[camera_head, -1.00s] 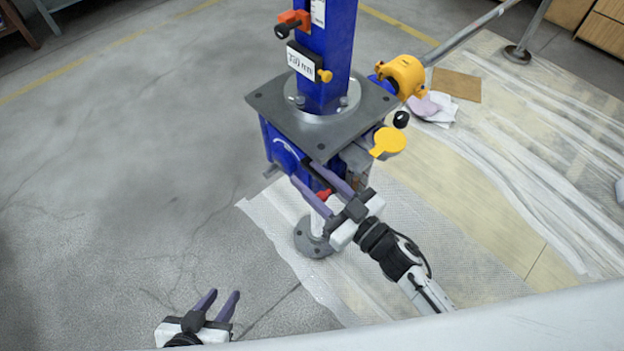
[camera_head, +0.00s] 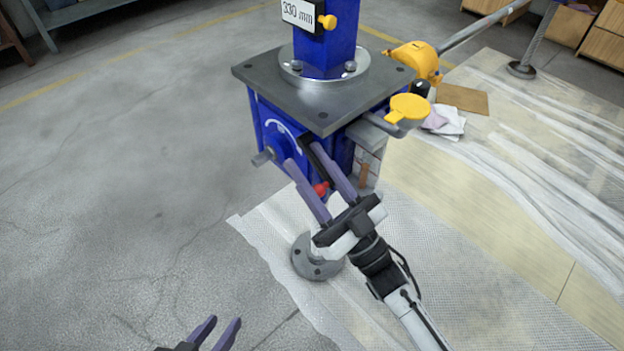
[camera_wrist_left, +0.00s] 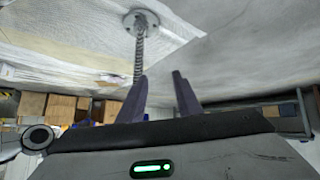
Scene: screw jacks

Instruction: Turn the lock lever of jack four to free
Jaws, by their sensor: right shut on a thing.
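The blue jack (camera_head: 269,118) has a grey top plate (camera_head: 262,74), a blue column and a white "330 mm" sign (camera_head: 298,13). No jack number is readable. A white arc is marked on its side. My right gripper (camera_head: 303,153) is at that side, its purple fingers around a dark lever (camera_head: 319,158). I take this for the lock lever; the fingers partly hide it. A red knob (camera_head: 321,188) shows between the fingers. My left gripper (camera_head: 219,324) is low in the head view, fingers apart and empty. They also show apart in the left wrist view (camera_wrist_left: 160,82).
A yellow cap (camera_head: 408,107) and a yellow housing (camera_head: 413,59) with a grey bar stand to the right of the column. A round metal foot (camera_head: 317,262) is below, on white sheeting (camera_head: 440,250). The grey floor at left is clear.

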